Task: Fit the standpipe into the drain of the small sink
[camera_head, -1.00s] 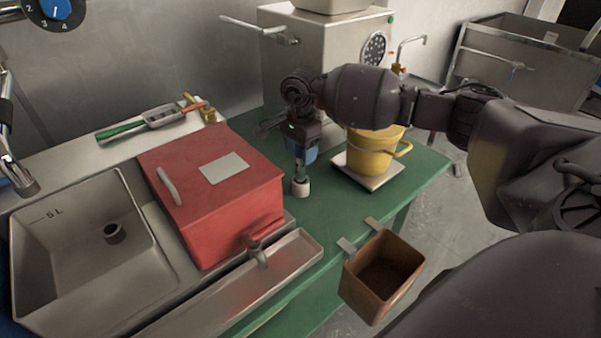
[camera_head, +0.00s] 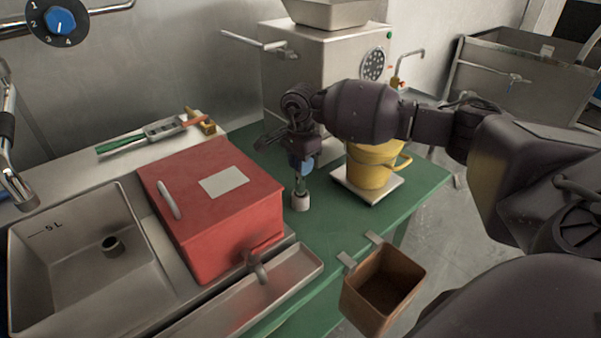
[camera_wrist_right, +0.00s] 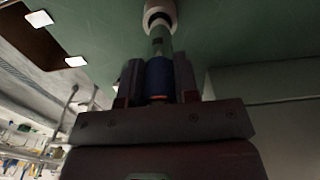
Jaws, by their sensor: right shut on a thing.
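My right gripper (camera_head: 301,172) points down over the green table and is shut on an upright tube with a blue section, which looks like the standpipe (camera_wrist_right: 159,75). In the right wrist view the blue section sits between the fingers. A pale ring (camera_head: 300,201) is at the tube's lower end, close above or on the table; I cannot tell whether it touches. The small sink (camera_head: 68,200) is at the left, with a "5 L" mark on its wall. My left gripper is not in view.
A red box (camera_head: 215,205) with a handle stands between the sink and my right gripper. A steel trough (camera_head: 285,272) and a brown open bin (camera_head: 368,303) are in front. A yellow bucket (camera_head: 372,168) and a steel machine (camera_head: 335,60) are behind. A tap (camera_head: 14,165) hangs at the left.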

